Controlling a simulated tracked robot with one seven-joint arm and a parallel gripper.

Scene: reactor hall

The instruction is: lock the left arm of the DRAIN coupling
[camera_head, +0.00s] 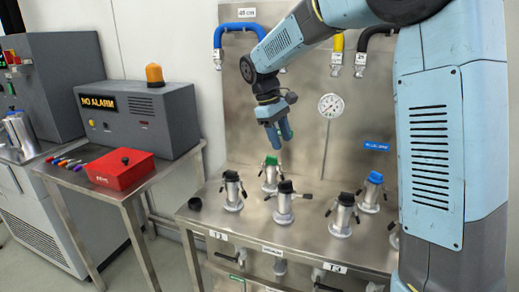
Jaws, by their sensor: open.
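Several silver couplings with side arms stand upright on the steel bench (255,232). A black-topped coupling (284,208) stands in the middle of the front row, behind a small white label (273,250) too small to read; I cannot tell for certain whether it is the DRAIN coupling. Its dark side arms stick out left and right, and I cannot tell if they are locked. My gripper (284,131) is open and empty, pointing down in the air above the green-topped coupling (270,175), apart from all couplings.
Black-topped couplings (232,194) (341,217) flank the middle one, by plates T1 and T3. A blue-topped coupling (370,196) stands back right. A gauge (331,106) rises behind. A red box (120,169) sits on the left table.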

